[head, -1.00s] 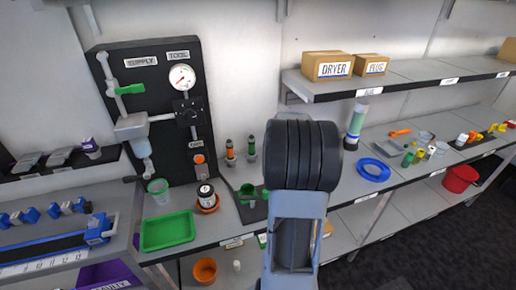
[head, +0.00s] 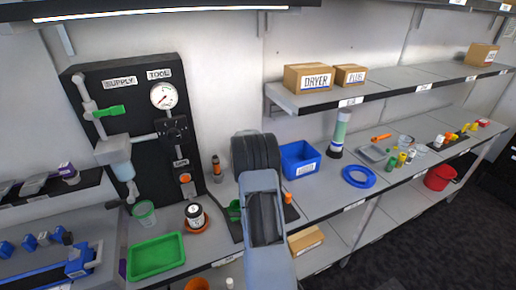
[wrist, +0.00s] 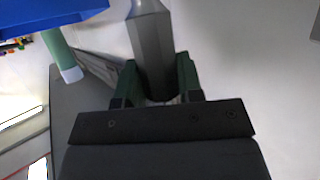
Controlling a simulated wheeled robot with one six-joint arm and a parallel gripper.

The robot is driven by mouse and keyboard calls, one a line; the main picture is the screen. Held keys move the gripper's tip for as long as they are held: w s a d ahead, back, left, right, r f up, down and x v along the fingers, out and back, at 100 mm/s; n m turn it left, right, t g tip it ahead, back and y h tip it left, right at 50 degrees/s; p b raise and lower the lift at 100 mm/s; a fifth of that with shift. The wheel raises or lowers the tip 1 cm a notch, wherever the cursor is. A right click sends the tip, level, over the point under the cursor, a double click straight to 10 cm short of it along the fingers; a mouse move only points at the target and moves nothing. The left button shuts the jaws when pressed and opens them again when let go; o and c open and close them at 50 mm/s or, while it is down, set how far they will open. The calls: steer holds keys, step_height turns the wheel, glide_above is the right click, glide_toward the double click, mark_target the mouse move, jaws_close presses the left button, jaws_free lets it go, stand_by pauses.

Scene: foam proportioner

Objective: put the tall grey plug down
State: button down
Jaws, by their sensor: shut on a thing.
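In the wrist view the tall grey plug (wrist: 152,45) stands between the two green-padded fingers of my gripper (wrist: 157,82). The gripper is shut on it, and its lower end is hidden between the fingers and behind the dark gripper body. In the head view my arm hides both the gripper and the plug. Whether the plug touches anything cannot be told.
A blue bin (head: 300,160) stands just right of my arm, with a green-and-white cylinder (head: 339,134) and a blue ring (head: 361,177) beyond. A shelf (head: 385,89) overhangs the right.

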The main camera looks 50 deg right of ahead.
steer(key=shift+w+f, duration=0.35)
steer(key=shift+f, duration=0.1)
steer(key=shift+d+f, duration=0.1)
steer(key=shift+f, duration=1.35)
steer(key=c, duration=0.8)
jaws_free()
steer(key=b+v, duration=0.1)
steer(key=v, duration=1.1)
